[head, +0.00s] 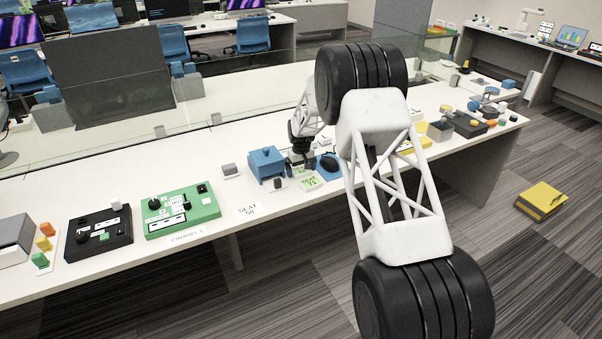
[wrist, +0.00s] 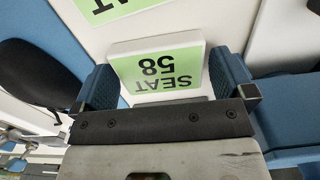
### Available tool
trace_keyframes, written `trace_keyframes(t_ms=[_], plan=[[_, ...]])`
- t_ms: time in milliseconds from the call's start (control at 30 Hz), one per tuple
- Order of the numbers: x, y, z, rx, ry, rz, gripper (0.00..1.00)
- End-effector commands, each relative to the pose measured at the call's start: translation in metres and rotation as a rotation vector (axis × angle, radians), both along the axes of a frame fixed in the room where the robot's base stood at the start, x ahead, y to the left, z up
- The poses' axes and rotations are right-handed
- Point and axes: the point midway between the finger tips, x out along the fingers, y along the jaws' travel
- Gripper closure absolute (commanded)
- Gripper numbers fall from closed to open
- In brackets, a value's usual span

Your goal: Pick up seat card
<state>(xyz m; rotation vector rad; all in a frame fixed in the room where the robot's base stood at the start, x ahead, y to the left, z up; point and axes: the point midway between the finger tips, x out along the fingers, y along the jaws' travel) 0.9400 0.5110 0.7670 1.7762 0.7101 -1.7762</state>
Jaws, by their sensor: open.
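The seat card, a white block with a green label reading "SEAT 58" (wrist: 160,70), lies between my gripper's fingers in the wrist view, its text upside down. My gripper (wrist: 166,84) is open, with one blue-padded finger on each side of the card. I cannot tell whether the pads touch it. In the head view my gripper (head: 300,163) is down at the white table, between a blue box and a black mouse, and hides most of the card. A flat green label, apparently "SEAT 71" (head: 311,183), lies just in front of it.
The blue box (head: 265,163) stands close left of my gripper, and the mouse (head: 329,163) on a blue mat close right. A white "SEAT 58" label (head: 248,211) lies near the front edge. A green panel (head: 180,212) is further left. A glass screen runs behind.

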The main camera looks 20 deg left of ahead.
Motion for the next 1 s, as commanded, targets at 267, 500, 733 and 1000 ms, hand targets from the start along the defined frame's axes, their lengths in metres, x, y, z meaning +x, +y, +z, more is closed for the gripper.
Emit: trace_keyframes(t_ms=[267, 500, 733, 1000], plan=[[0.0000, 0.0000, -0.0005, 0.000, 0.000, 0.000, 0.00], [0.0001, 0.0001, -0.0004, 0.000, 0.000, 0.000, 0.00], [0.0001, 0.0001, -0.0004, 0.000, 0.000, 0.000, 0.32], [0.0001, 0.0001, -0.0003, 0.000, 0.000, 0.000, 0.40]])
